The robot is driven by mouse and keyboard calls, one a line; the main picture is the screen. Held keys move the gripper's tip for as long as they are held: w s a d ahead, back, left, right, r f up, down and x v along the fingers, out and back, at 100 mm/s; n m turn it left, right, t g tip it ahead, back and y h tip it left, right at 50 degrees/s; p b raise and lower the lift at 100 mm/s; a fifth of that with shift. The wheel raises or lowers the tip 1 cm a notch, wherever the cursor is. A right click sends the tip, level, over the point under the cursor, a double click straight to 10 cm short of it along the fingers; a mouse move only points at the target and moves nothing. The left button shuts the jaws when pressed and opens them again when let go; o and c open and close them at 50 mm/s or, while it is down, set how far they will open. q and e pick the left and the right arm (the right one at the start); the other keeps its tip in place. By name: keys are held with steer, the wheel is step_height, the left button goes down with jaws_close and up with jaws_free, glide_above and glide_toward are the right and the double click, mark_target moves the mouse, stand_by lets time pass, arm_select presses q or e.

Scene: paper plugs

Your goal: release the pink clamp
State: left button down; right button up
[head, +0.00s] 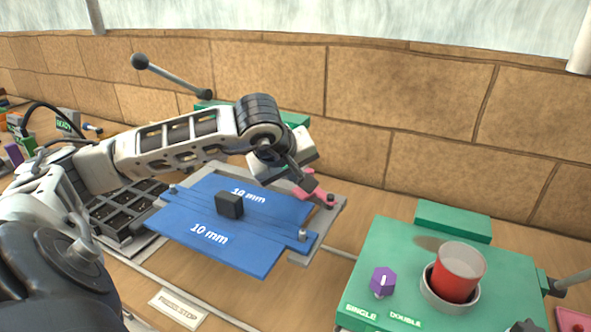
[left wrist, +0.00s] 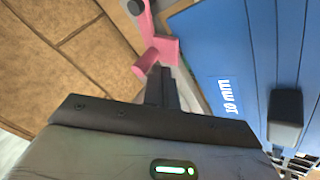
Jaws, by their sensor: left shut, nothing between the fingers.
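The pink clamp (head: 324,196) sits at the back right corner of the grey frame, beside the blue plates marked "10 mm" (head: 265,258). In the left wrist view the pink clamp (left wrist: 165,51) lies right in front of my fingertips, with a dark round knob at its far end. My left gripper (head: 309,185) reaches over the blue plates from the left. Its fingers (left wrist: 161,75) are closed together at the clamp's near end with nothing between them; whether they touch it I cannot tell. My right gripper is not in view.
A black block (head: 229,205) stands on the blue plates. To the right is a green unit (head: 400,260) with a purple knob (head: 383,282) and a red cup (head: 458,271). A dark gridded tray (head: 120,215) is at left. A stone wall (head: 420,110) closes the back.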

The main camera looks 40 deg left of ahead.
arm_select(q)
steer(key=shift+w+a+m, duration=0.1)
steer(key=shift+w+m, duration=0.05)
steer(key=shift+m, duration=0.15)
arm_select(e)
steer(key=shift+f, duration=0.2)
arm_select(q)
steer(key=shift+w+h+b, duration=0.1)
steer(key=shift+h+b, duration=0.2)
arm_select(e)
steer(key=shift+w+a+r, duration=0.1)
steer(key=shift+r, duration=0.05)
arm_select(q)
steer(key=shift+w+a+m, duration=0.1)
steer(key=shift+w+m, duration=0.05)
steer(key=shift+m, duration=0.25)
steer(key=shift+w+m+h, duration=0.25)
steer(key=shift+m+h, duration=0.05)
steer(key=shift+m, duration=0.1)
steer(key=w+m+h, duration=0.1)
steer(key=m+h, duration=0.1)
steer(key=shift+w+a+m, duration=0.15)
steer(key=shift+w+m, duration=0.15)
steer(key=shift+w, duration=1)
